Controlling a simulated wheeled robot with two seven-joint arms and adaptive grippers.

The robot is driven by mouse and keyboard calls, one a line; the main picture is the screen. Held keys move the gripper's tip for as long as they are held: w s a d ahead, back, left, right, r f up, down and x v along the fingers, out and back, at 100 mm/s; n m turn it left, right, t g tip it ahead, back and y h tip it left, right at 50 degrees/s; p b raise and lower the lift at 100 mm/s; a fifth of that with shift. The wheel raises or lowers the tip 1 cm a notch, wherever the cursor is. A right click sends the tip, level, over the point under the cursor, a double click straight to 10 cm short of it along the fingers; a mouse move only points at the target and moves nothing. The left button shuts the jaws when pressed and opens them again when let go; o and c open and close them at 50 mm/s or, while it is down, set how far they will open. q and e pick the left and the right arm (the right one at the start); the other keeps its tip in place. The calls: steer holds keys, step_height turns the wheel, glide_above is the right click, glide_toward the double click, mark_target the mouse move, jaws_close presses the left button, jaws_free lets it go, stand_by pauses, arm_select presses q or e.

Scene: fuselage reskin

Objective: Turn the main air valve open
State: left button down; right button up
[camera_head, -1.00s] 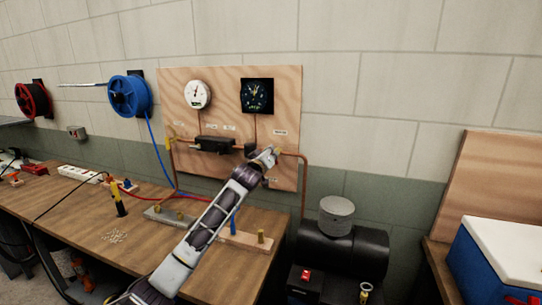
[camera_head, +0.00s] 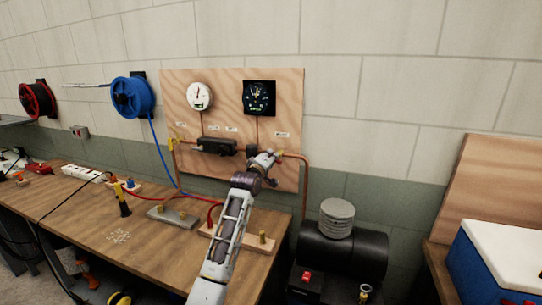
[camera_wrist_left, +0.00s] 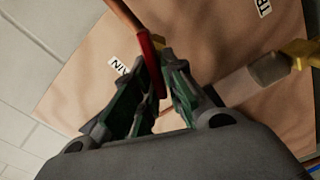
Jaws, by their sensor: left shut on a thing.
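The main air valve's red lever (camera_wrist_left: 151,62) shows in the left wrist view, between the fingers of my left gripper (camera_wrist_left: 164,88). The gripper is shut on this lever, with green-sided fingers on either side of it. A copper pipe (camera_wrist_left: 122,14) runs up to the lever's far end. In the head view my left gripper (camera_head: 266,160) is at the lower right of the wooden panel (camera_head: 225,90), below a small label. There the gripper hides the valve, so the lever's angle is unclear. My right gripper is not in view.
Two round gauges, a white one (camera_head: 200,96) and a black one (camera_head: 259,97), hang on the panel above a dark pipe fitting (camera_head: 216,146). The wooden workbench (camera_head: 95,235) lies below. A black air tank (camera_head: 342,252) stands to the right of it.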

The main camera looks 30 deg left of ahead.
arm_select(q)
steer(key=shift+a+f+n+p, duration=0.1)
steer(key=shift+n+p, duration=0.8)
steer(key=shift+n, duration=0.6)
steer(key=shift+f+n+p, duration=0.15)
steer(key=shift+n+p, duration=0.25)
steer(key=shift+p, duration=0.25)
steer(key=shift+f+n+p, duration=0.15)
steer(key=shift+n+p, duration=0.2)
steer(key=shift+n, duration=0.15)
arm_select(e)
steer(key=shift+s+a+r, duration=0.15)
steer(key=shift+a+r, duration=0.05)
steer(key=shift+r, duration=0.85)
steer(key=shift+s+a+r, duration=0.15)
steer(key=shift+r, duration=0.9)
arm_select(q)
steer(key=c, duration=1.7)
jaws_free()
steer(key=shift+o, duration=0.7)
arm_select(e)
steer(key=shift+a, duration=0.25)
